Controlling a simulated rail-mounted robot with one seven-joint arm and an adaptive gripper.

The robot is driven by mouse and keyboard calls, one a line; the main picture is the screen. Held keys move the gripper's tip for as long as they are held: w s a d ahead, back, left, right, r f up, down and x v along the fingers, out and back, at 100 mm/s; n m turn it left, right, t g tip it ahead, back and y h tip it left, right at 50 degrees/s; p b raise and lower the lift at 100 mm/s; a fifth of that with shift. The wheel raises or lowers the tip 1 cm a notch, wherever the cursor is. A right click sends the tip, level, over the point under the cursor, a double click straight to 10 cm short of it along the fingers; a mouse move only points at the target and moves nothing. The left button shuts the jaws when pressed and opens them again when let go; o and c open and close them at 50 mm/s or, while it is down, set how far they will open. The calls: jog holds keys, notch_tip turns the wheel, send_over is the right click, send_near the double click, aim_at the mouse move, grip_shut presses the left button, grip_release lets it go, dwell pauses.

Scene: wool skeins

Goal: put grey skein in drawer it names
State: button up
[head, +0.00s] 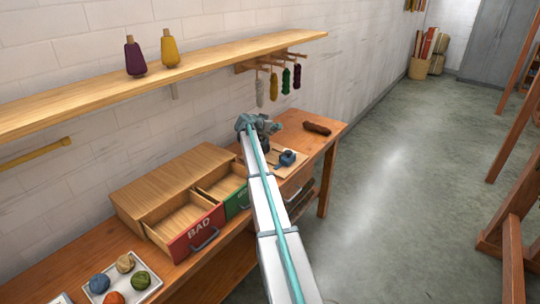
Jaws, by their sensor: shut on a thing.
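My gripper (264,124) is at the far end of my arm, above the back part of the workbench and just below the hanging skeins in the picture. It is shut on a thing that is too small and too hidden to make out. A pale, greyish skein (259,91) hangs from the peg rack, just above my gripper in the picture; I cannot tell whether they touch. The red drawer (194,238) marked "BAD" is pulled open and looks empty. The green drawer (237,202) beside it is also open; my arm partly covers its front and its lettering.
A brown skein (317,128) lies on the workbench (334,131). A blue object (287,158) sits on a board near my arm. A tray (145,295) holds several yarn balls. Two cones stand on the shelf (90,99).

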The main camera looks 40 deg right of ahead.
aim_at(274, 135)
notch_tip(274, 135, down, 6)
jog(key=shift+r+p, duration=0.2)
jog(key=shift+p, duration=0.7)
notch_tip(274, 135, down, 4)
jog(key=shift+f, duration=0.1)
jog(key=o, duration=1.2)
jog(key=shift+o, duration=0.2)
jog(key=shift+p, duration=0.8)
jog(key=shift+o, duration=0.5)
jog(key=b+v, duration=0.3)
jog(key=v, duration=0.3)
jog(key=shift+s+a+b, duration=0.25)
jog(key=shift+a+b, duration=0.05)
jog(key=shift+b, duration=0.05)
jog(key=shift+a+r, duration=0.35)
